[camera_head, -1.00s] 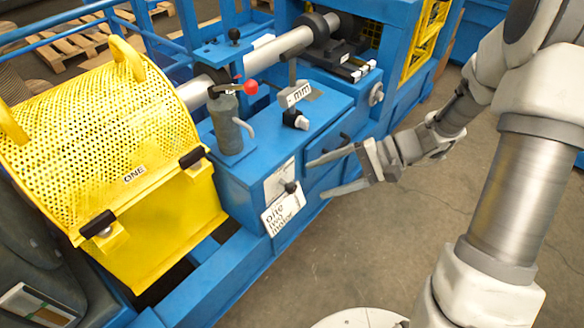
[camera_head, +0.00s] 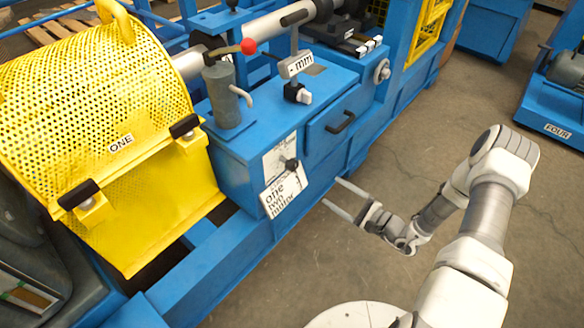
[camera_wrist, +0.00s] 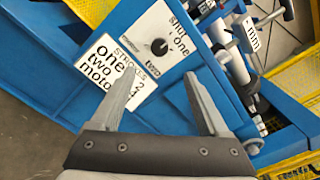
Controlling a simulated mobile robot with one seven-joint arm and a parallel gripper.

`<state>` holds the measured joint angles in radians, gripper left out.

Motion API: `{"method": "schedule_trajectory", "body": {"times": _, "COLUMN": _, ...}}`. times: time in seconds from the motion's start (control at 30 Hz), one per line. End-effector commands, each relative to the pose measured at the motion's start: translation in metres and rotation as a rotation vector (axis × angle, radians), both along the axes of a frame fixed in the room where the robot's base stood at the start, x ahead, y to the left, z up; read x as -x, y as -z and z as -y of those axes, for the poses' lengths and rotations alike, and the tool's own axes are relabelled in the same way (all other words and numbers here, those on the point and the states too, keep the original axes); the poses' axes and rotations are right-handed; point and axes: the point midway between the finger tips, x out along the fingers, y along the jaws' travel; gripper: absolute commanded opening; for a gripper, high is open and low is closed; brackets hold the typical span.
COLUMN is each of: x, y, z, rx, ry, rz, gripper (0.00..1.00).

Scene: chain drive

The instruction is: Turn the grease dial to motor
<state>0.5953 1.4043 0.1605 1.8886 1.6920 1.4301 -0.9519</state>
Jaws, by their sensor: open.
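The grease dial is a small black knob (camera_head: 291,164) on a white plate (camera_head: 278,158) on the front of the blue machine. My gripper (camera_head: 333,192) is open and empty, right of and below the dial. In the wrist view its fingertips (camera_wrist: 160,78) stand apart below the knob.
A yellow perforated guard (camera_head: 95,110) marked "ONE" stands left. A drawer with a black handle (camera_head: 341,122) is right of the dial. A red-knobbed lever (camera_head: 248,47) and a "mm" block (camera_head: 297,63) are above.

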Motion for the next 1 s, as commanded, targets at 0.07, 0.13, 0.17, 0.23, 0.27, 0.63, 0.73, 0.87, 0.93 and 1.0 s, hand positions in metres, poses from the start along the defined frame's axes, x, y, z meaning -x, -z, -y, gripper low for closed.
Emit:
{"method": "schedule_trajectory", "body": {"times": 0.07, "x": -0.006, "y": 0.001, "z": -0.009, "rx": 0.000, "ry": -0.003, "rz": 0.002, "gripper": 0.78}}
{"method": "schedule_trajectory", "body": {"times": 0.13, "x": -0.012, "y": 0.001, "z": -0.018, "rx": 0.000, "ry": -0.006, "rz": 0.002, "gripper": 0.78}}
{"method": "schedule_trajectory", "body": {"times": 0.17, "x": -0.016, "y": 0.001, "z": -0.023, "rx": -0.001, "ry": -0.006, "rz": 0.001, "gripper": 0.78}}
{"method": "schedule_trajectory", "body": {"times": 0.23, "x": -0.025, "y": 0.002, "z": -0.035, "rx": -0.001, "ry": -0.007, "rz": 0.001, "gripper": 0.78}}
{"method": "schedule_trajectory", "body": {"times": 0.27, "x": -0.029, "y": 0.002, "z": -0.040, "rx": -0.001, "ry": -0.007, "rz": 0.001, "gripper": 0.78}}
{"method": "schedule_trajectory", "body": {"times": 0.63, "x": -0.078, "y": 0.002, "z": -0.103, "rx": 0.000, "ry": -0.006, "rz": 0.001, "gripper": 0.78}}
{"method": "schedule_trajectory", "body": {"times": 0.73, "x": -0.088, "y": 0.001, "z": -0.116, "rx": 0.000, "ry": -0.006, "rz": 0.002, "gripper": 0.78}}
{"method": "schedule_trajectory", "body": {"times": 0.87, "x": -0.098, "y": 0.001, "z": -0.128, "rx": 0.000, "ry": -0.006, "rz": 0.000, "gripper": 0.78}}
{"method": "schedule_trajectory", "body": {"times": 0.93, "x": -0.101, "y": 0.000, "z": -0.131, "rx": -0.001, "ry": -0.004, "rz": 0.000, "gripper": 0.78}}
{"method": "schedule_trajectory", "body": {"times": 1.0, "x": -0.103, "y": 0.000, "z": -0.133, "rx": 0.000, "ry": -0.004, "rz": -0.001, "gripper": 0.78}}
